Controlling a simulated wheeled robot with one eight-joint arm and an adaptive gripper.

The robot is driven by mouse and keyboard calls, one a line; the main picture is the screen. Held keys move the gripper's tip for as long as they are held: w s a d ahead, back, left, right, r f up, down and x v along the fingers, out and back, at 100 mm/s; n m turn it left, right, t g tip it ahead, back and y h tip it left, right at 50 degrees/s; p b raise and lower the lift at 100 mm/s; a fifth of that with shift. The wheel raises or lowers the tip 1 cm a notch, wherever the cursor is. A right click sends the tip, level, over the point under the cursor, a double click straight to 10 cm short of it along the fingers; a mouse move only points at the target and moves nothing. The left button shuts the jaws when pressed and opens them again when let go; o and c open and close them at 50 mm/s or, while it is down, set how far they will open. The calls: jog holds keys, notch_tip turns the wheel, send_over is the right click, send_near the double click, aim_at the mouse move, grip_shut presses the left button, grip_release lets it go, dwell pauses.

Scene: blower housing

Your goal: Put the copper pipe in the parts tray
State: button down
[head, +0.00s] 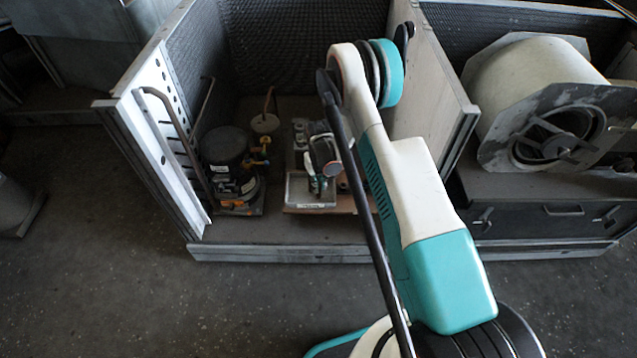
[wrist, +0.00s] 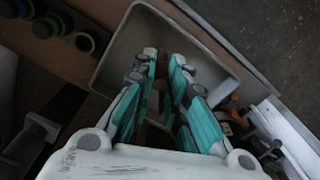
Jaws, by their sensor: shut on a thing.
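The parts tray (head: 296,192) is a small light grey tray with a label on its front, inside the open housing in the head view. The tray (wrist: 212,48) also fills the upper middle of the wrist view. My gripper (head: 320,184) points down over the tray. In the wrist view my gripper (wrist: 164,60) has its teal fingers close together over the tray, shut on a thin brownish piece, the copper pipe (wrist: 155,103). The fingers hide most of the pipe. I cannot tell whether the pipe touches the tray floor.
A dark motor-like unit (head: 226,155) with orange parts stands left of the tray. A bent rod (head: 175,125) and a perforated side panel (head: 160,110) are further left. The housing's right wall (head: 437,90) is close to my arm. A large blower drum (head: 530,90) stands at right.

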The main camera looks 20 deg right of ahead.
jog(key=c, duration=1.6)
grip_release()
jog(key=shift+o, duration=0.2)
jog(key=shift+r, duration=0.1)
notch_tip(320, 180, up, 30)
jog(key=s+t+p, duration=0.2)
jog(key=p, duration=0.2)
jog(key=s+a+r+t, duration=0.1)
jog(key=s+r, duration=0.6)
jog(key=r, duration=0.6)
jog(key=s+r+t, duration=0.2)
jog(key=s+r, duration=0.2)
jog(key=s, duration=0.7)
jog(key=s+a+r+m+t, duration=0.1)
jog(key=s+r, duration=0.3)
jog(key=s, duration=0.7)
jog(key=shift+s+a+r+t, duration=0.2)
jog(key=shift+s+r+t, duration=0.15)
jog(key=shift+t, duration=0.25)
